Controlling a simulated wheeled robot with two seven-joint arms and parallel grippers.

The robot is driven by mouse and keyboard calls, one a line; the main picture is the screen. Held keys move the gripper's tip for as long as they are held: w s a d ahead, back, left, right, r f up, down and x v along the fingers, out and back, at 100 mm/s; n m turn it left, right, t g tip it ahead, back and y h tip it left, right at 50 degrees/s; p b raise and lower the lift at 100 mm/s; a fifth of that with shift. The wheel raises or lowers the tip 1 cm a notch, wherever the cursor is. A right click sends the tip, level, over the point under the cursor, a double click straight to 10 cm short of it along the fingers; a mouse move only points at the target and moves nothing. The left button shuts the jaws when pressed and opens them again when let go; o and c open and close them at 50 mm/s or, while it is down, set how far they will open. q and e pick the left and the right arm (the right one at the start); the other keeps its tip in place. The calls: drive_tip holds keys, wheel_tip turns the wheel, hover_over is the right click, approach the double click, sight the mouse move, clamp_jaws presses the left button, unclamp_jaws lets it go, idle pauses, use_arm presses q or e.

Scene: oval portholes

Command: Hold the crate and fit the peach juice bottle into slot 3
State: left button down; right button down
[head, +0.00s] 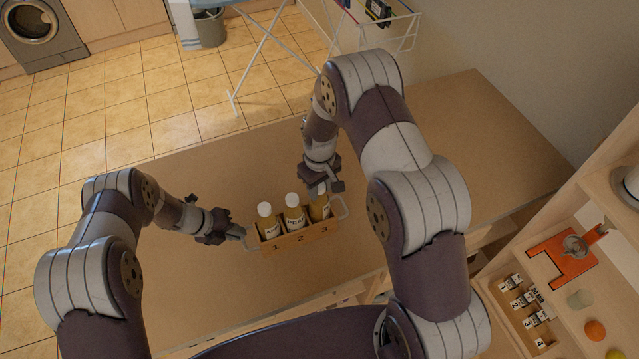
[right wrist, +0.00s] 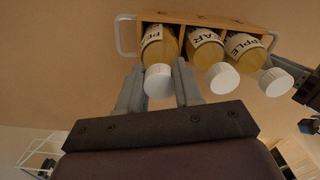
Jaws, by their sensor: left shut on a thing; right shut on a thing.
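The wooden crate (head: 290,243) stands on the table with slots numbered 1, 2 and 3. My left gripper (head: 240,233) is shut on the crate's left handle. The peach juice bottle (head: 318,209) is upright in slot 3, at about the height of its neighbours; whether it touches the slot floor is hidden. My right gripper (head: 325,188) is shut on it near the top. In the right wrist view the bottle (right wrist: 159,50) has a white cap between the fingers and its label is only partly readable. The pear bottle (head: 293,215) is in slot 2 and the apple bottle (head: 267,222) in slot 1.
The table (head: 430,130) is clear around the crate. A drying rack (head: 280,50) stands beyond the table.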

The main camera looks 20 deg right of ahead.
drive_tip(key=shift+f, duration=0.35)
idle(0.3)
drive_tip(key=shift+f, duration=0.25)
drive_tip(key=c, duration=0.7)
unclamp_jaws()
wheel_tip(320, 180, up, 12)
